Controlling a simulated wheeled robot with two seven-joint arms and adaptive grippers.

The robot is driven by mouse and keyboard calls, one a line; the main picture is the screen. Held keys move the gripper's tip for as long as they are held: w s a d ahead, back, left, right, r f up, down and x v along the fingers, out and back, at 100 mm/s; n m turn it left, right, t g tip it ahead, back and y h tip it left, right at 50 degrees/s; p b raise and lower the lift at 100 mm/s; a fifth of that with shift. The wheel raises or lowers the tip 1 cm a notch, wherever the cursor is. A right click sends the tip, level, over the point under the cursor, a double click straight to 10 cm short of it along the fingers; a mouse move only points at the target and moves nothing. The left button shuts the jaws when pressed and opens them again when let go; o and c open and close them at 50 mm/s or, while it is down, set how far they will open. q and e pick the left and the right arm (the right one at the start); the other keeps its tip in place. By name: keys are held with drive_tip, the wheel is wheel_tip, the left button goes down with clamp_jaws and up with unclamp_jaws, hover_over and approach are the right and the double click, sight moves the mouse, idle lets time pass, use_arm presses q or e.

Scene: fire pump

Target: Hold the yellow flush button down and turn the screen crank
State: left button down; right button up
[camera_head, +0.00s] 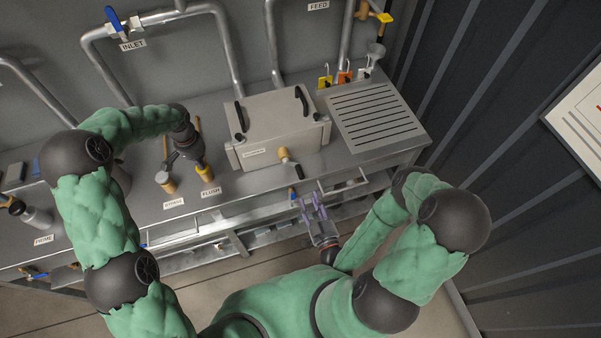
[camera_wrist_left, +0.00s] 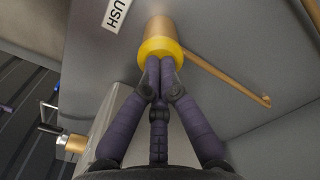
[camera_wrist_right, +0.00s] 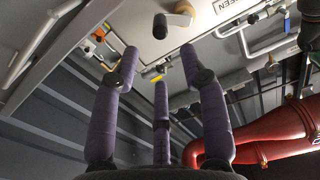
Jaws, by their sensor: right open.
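The yellow flush button (camera_head: 206,176) sits on its brass-coloured base beside the FLUSH label. My left gripper (camera_head: 200,163) is over it. In the left wrist view, the fingers (camera_wrist_left: 160,64) are together, with their tips at the button's yellow rim (camera_wrist_left: 152,47); how far it is pressed I cannot tell. The screen crank (camera_head: 286,157) is on the front of the grey screen box; its brass knob (camera_wrist_right: 183,14) and arm also show in the right wrist view. My right gripper (camera_head: 313,209) is open and empty, below and in front of the crank, apart from it.
The screen box (camera_head: 275,120) stands on the steel bench, beside a slotted drain plate (camera_head: 374,116). The PRIME-side fittings and another brass fitting (camera_head: 165,182) are left of the button. A rail and small valves run under the bench's front edge, near my right gripper. A red pipe (camera_wrist_right: 285,125) shows in the right wrist view.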

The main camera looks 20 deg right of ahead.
sight(302, 179)
drive_tip(key=w, duration=1.1)
drive_tip(key=shift+w, duration=0.3)
clamp_jaws()
